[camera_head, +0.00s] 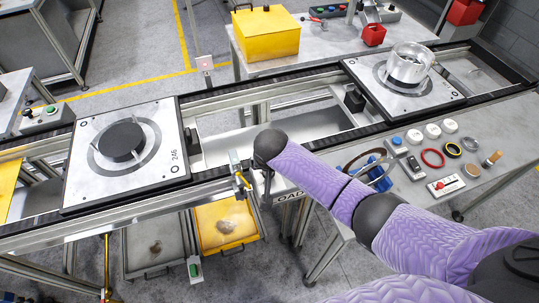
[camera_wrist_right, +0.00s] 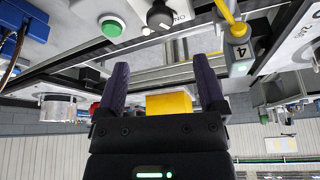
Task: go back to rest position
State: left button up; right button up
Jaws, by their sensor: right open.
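My right arm, in a purple sleeve, reaches in from the lower right of the head view, with its wrist at the front edge of the conveyor. Most of my right gripper is hidden behind the wrist there. In the right wrist view my right gripper (camera_wrist_right: 162,85) is open, with its two dark fingers apart and nothing between them. My left gripper is not in view.
A left pallet (camera_head: 78,182) carries a black disc (camera_head: 121,141). A right pallet (camera_head: 440,99) carries a silver cylinder (camera_head: 409,64). A bench (camera_head: 500,189) with rings and parts lies right. A yellow box (camera_head: 266,35) stands behind. A yellow tray (camera_head: 208,213) sits below the conveyor.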

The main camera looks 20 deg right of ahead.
jog(key=shift+s+r, duration=0.1)
jog(key=shift+r, duration=0.15)
jog(key=shift+n+g, duration=0.3)
jog(key=s+f+b, duration=0.1)
jog(key=f, duration=0.2)
jog(key=s+f+b, duration=0.1)
jog(key=f+b, duration=0.1)
jog(key=f, duration=0.1)
jog(key=s+d+f+b, duration=0.1)
jog(key=f, duration=0.3)
jog(key=shift+s+f, duration=0.1)
jog(key=shift+s, duration=0.1)
jog(key=s+d+f+n+g+b, duration=0.1)
jog(key=s+f+b, duration=0.2)
jog(key=s+f, duration=0.35)
jog(key=s+d+f+n+b, duration=0.1)
jog(key=s+f+b, duration=0.25)
jog(key=f, duration=0.65)
jog(key=s+d+f+n+g+b, duration=0.1)
jog(key=s+f+b, duration=0.3)
jog(key=s+f, duration=0.4)
jog(key=s+d+f+n+g+y+b, duration=0.1)
jog(key=s+f+b, duration=0.4)
jog(key=s, duration=1.3)
notch_tip(320, 180, down, 4)
jog(key=shift+s+d+r+n, duration=0.1)
jog(key=shift+s+d+n, duration=0.1)
jog(key=shift+d+n, duration=0.25)
jog(key=shift+w, duration=0.1)
jog(key=shift+c, duration=0.3)
